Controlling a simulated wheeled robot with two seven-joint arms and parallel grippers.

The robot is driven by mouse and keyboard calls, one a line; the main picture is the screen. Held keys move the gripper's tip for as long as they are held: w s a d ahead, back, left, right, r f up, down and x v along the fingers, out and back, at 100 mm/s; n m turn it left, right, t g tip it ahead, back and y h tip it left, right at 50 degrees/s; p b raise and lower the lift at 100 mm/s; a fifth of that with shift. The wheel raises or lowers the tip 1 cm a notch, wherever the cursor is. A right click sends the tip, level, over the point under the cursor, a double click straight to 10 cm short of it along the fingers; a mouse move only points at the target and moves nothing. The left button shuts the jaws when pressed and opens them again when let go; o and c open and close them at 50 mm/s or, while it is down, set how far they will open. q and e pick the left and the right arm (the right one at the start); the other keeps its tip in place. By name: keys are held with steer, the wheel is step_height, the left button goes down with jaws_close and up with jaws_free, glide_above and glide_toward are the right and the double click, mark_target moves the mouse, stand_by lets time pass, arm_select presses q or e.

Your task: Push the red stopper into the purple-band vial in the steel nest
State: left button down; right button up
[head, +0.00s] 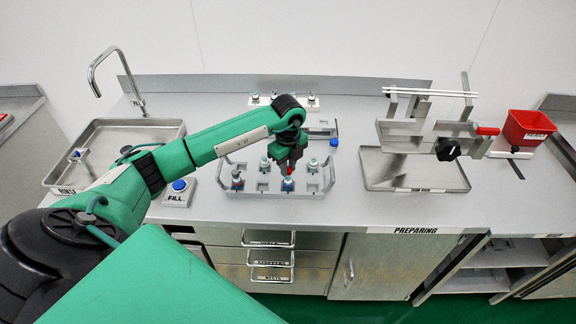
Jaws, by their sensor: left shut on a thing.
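My left gripper (289,166) points down over the steel nest (262,191), a grey rack on the counter. It is shut on the small red stopper (289,171), whose lower end shows under the fingertips. A vial with a blue-purple band (288,185) stands upright in the nest directly below the stopper. Whether the stopper touches the vial's mouth or sits just above it is too small to tell. Several other vials stand in the nest, one with a dark top (237,181) at the left. My right gripper is not in view.
A blue button box marked FILL (179,190) stands left of the nest, near a sink (68,168) with a tall tap. At the right are a steel tray (414,180), a rotary device with a black knob (447,149), and a red bin (526,127).

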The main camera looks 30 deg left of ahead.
arm_select(q)
steer(key=shift+f, duration=0.3)
stand_by(0.4)
steer(key=shift+f+b, duration=0.3)
steer(key=shift+b, duration=0.1)
steer(key=shift+f, duration=0.25)
stand_by(0.6)
steer(key=c, duration=1.2)
jaws_free()
steer(key=shift+r, duration=0.15)
step_height(320, 180, up, 14)
steer(key=b, duration=0.3)
steer(key=shift+f+b, duration=0.2)
steer(key=shift+b, duration=0.2)
